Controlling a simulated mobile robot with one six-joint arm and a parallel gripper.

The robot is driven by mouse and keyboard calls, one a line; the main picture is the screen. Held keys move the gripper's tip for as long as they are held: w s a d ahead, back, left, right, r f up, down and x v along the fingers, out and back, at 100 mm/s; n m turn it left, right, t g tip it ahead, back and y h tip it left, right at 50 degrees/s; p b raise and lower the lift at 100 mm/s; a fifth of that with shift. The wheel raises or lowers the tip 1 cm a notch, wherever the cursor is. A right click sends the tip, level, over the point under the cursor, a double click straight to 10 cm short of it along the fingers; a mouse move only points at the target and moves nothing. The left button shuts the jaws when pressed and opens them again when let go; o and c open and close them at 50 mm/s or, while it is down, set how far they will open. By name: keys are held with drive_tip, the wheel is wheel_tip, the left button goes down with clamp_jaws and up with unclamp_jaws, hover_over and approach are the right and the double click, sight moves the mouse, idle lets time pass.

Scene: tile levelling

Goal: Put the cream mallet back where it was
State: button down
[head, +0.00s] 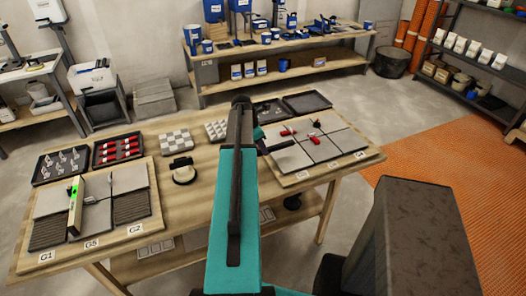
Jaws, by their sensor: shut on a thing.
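My gripper (267,146) is at the left edge of the right tile board (301,179), largely hidden by my teal arm. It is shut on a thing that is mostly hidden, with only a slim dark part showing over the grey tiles. I cannot make out a cream mallet head there. A cream and black round object (183,171) rests on the middle of the table, left of my arm. It is too small to tell whether it is a mallet.
The left tile board (138,239) carries grey tiles and a green-marked level (75,209). Red pieces (287,131) lie on the right board. Dark trays (118,157) and checkered tile stacks (174,140) stand along the table's back. Bare wood (190,215) lies between the boards.

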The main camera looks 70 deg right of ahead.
drive_tip(key=shift+d, duration=0.6)
drive_tip(key=shift+f, duration=0.15)
drive_tip(key=shift+f+p, duration=0.95)
drive_tip(key=shift+f, duration=0.65)
drive_tip(key=shift+f, duration=0.3)
drive_tip(key=c, duration=1.6)
unclamp_jaws()
drive_tip(key=shift+c, duration=0.2)
drive_tip(key=shift+r, duration=0.35)
drive_tip(key=shift+b+v, duration=1.55)
drive_tip(key=shift+v, duration=4.4)
